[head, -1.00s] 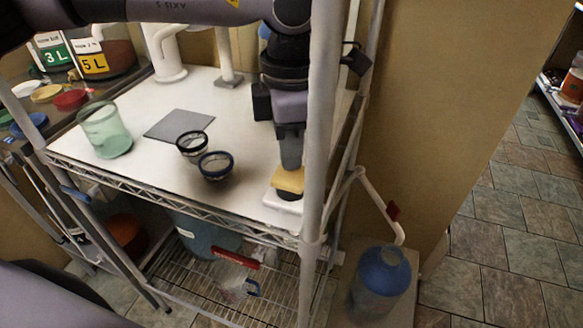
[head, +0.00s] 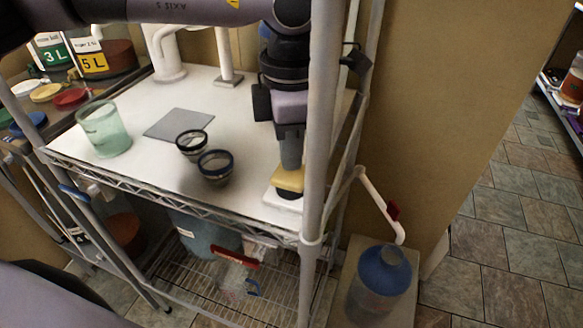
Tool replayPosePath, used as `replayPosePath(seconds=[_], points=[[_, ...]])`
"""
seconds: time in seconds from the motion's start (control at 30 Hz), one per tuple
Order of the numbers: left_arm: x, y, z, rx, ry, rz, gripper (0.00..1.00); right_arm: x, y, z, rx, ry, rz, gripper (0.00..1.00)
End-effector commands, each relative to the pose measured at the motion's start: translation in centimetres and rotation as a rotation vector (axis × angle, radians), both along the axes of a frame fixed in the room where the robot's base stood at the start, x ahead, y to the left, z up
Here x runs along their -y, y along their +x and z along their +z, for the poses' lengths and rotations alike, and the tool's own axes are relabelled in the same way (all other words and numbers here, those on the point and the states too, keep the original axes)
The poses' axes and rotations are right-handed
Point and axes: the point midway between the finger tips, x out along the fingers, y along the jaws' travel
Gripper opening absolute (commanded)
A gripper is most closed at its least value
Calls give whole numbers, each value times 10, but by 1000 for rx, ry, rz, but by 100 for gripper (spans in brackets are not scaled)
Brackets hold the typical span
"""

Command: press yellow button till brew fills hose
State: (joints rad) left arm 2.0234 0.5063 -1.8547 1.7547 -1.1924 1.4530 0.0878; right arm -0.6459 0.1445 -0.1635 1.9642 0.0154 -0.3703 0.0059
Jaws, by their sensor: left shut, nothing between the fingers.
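The yellow button (head: 289,180) sits on a white base near the front right corner of the white shelf top. My left gripper (head: 290,165) is shut, points straight down, and its tips meet the button's top. A teal bucket (head: 207,236) stands on the wire shelf below, partly hidden by the shelf edge. My right gripper is not in view.
A green glass (head: 105,128), two small dark-rimmed cups (head: 214,166) and a grey mat (head: 179,124) lie on the shelf top (head: 130,165). A rack post (head: 321,120) stands close to the right of my left arm.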

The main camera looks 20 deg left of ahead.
Motion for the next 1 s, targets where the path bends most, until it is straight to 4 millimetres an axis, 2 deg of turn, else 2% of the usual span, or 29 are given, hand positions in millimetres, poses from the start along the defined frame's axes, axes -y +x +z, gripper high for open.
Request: replayPosePath(seconds=[0.77,1.0], points=[[0,0,-30,-1,0,1,0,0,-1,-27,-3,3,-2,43],[0,0,-26,-2,0,0,0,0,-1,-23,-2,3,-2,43]])
